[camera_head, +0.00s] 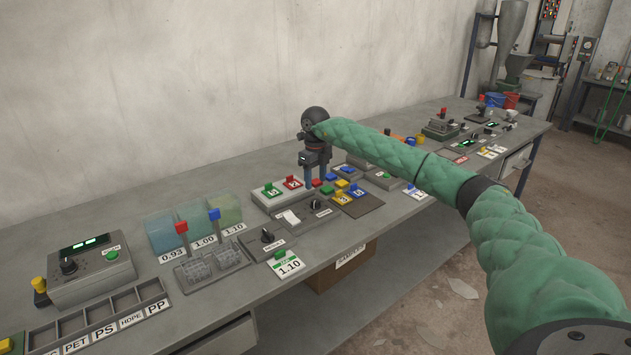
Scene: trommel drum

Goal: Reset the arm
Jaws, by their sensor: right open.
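My right arm, in a green padded sleeve, reaches in from the right edge. Its dark gripper (317,178) points down over the bench, beside the console with green and red switches (283,192) and near the small coloured blocks (341,184). The fingers are apart, and I see nothing held between them. Whether the fingertips touch anything below is too small to tell. My left gripper is not in view.
The long grey bench (130,195) runs along the wall. It carries clear bins (195,226), two levers (198,243), a knob box with a display (92,270) and a labelled sorting tray (100,318). A cardboard box (340,268) stands below. Floor at right is mostly clear.

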